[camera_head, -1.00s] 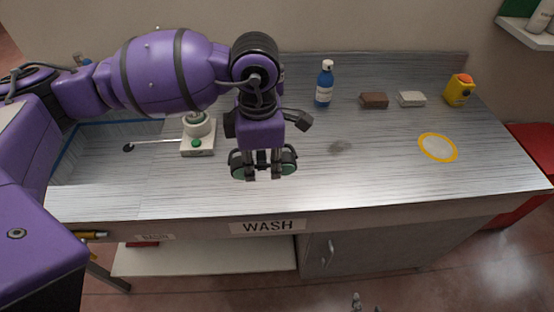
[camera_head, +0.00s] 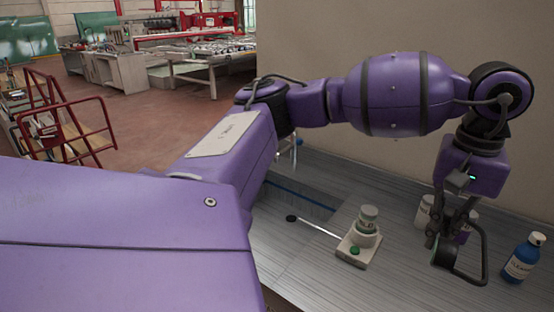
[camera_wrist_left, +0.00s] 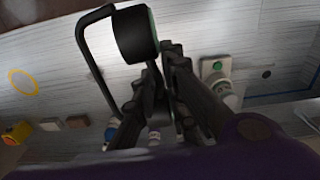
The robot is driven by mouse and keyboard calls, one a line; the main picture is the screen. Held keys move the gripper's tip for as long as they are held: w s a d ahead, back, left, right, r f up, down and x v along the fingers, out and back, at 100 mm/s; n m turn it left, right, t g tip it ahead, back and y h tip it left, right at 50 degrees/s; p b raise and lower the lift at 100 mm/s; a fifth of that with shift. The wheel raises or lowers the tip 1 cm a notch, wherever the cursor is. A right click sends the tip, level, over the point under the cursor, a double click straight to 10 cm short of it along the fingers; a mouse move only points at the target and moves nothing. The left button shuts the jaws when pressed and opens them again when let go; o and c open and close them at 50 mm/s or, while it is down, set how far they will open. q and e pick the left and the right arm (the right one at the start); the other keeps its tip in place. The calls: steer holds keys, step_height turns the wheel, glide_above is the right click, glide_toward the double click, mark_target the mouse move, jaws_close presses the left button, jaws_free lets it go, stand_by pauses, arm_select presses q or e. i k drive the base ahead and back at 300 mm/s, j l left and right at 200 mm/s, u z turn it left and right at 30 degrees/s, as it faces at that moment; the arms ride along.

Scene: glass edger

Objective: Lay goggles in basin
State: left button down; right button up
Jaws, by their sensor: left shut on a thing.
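The dark-framed goggles (camera_head: 444,258) hang in my left gripper (camera_head: 438,236) above the worktop, at the right of the head view. The gripper is shut on them. In the left wrist view, a rounded cup with a green edge and a dark loop of the goggles (camera_wrist_left: 136,36) stand out beside the fingers (camera_wrist_left: 165,82). The basin (camera_head: 308,197) is a recess with a blue edge in the worktop, left of the gripper in the head view. My left arm and shoulder partly hide it. The goggles are apart from the basin. My right gripper is not in view.
A blue bottle (camera_head: 522,257) stands right of the goggles. Pale containers (camera_head: 425,212) stand behind the gripper.

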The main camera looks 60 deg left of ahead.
mark_target(272, 237)
steer(key=j+u, duration=0.15)
steer(key=j, duration=0.45)
steer(key=j+u, duration=0.15)
steer(key=j, duration=0.45)
steer(key=i+j+u, duration=0.15)
steer(key=j, duration=0.45)
steer(key=j+u, duration=0.2)
steer(key=j, duration=0.4)
steer(key=i+l, duration=0.35)
steer(key=l, duration=0.15)
